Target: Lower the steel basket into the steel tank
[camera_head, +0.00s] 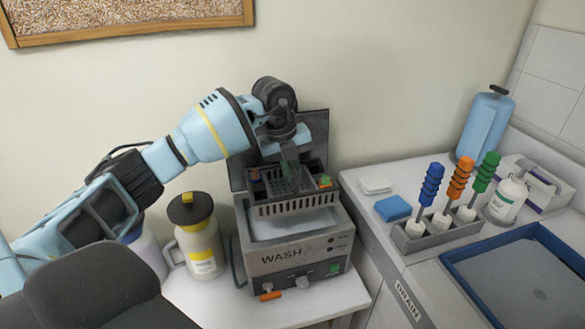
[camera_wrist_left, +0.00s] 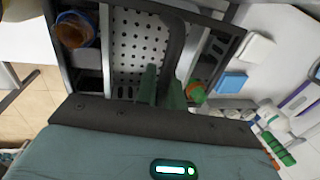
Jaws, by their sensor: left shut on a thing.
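The steel basket (camera_head: 297,206) has a slotted front wall and hangs level over the steel tank (camera_head: 297,258), which is marked WASH. The basket's front wall shows above the tank's pale opening, so it appears to be above the rim. My left gripper (camera_head: 290,165) is shut on the basket's handle. In the left wrist view the gripper's green fingers (camera_wrist_left: 160,88) close around the dark curved handle (camera_wrist_left: 172,45), over the perforated basket floor (camera_wrist_left: 138,45). A brown jar (camera_wrist_left: 73,30) and an orange-and-green item (camera_wrist_left: 196,92) sit in the basket's side compartments. My right gripper is out of view.
The tank's dark lid (camera_head: 318,130) stands raised behind. A yellow-labelled jug (camera_head: 198,240) stands left of the tank. On the right counter are a blue sponge (camera_head: 392,208), a rack (camera_head: 436,230) of coloured-handled tools and a blue-edged tray (camera_head: 470,295).

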